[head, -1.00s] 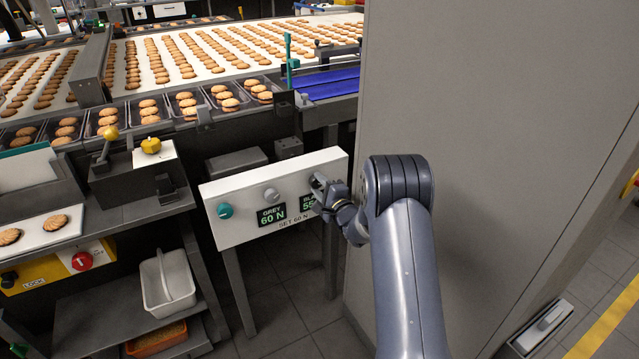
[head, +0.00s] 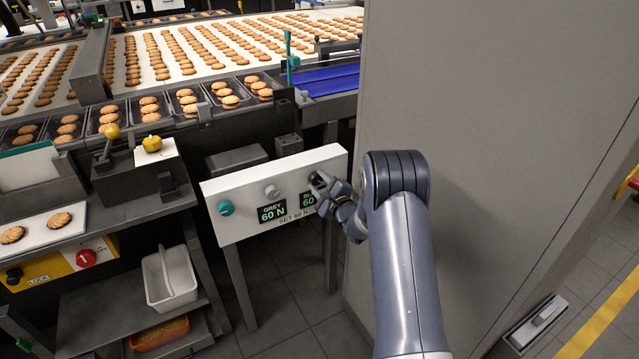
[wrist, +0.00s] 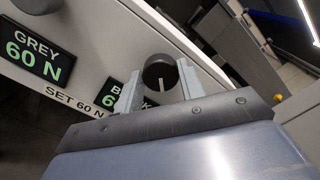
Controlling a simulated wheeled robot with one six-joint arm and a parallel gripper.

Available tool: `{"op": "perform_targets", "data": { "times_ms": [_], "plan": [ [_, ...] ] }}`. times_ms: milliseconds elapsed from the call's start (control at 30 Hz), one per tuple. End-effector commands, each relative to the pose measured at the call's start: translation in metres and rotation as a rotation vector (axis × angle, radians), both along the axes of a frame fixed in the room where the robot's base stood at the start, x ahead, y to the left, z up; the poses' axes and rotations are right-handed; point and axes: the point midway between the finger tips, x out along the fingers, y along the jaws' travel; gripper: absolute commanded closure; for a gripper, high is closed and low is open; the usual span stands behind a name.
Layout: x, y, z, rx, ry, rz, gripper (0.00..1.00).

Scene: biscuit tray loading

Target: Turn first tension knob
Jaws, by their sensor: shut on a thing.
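A white control panel (head: 245,195) carries a teal knob (head: 226,208), a light grey knob (head: 272,191) and, at its right end, a black knob (wrist: 160,72). My gripper (head: 320,184) is at the right end of the panel. In the wrist view my gripper (wrist: 159,70) has one finger on each side of the black knob and is shut on it. A white line marks that knob's face. The grey display (head: 272,212) reads 60 N. The second display (head: 308,200), partly hidden by my gripper, shows 60. Lettering below reads SET 60 N.
A tall grey cabinet wall (head: 480,130) stands right of the panel, close to my arm. Behind are biscuit trays (head: 187,104) and a conveyor. A bench with a yellow box (head: 60,264) and a white bin (head: 170,280) stands at left.

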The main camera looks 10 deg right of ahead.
Motion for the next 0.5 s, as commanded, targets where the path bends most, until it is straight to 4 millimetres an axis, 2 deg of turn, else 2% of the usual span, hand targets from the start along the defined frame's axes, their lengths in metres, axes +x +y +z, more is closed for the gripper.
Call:
{"op": "perform_targets", "data": {
  "times_ms": [167,200,433,500],
  "plan": [
    [0.0003,-0.0004,0.0005,0.000,-0.002,-0.001,0.86],
    [0.0003,-0.0004,0.0005,0.000,-0.002,-0.001,0.61],
    [0.0002,-0.0003,0.0003,-0.001,-0.001,-0.001,0.43],
    [0.0001,-0.0001,0.0002,-0.001,-0.001,-0.001,0.41]
  ]
}}
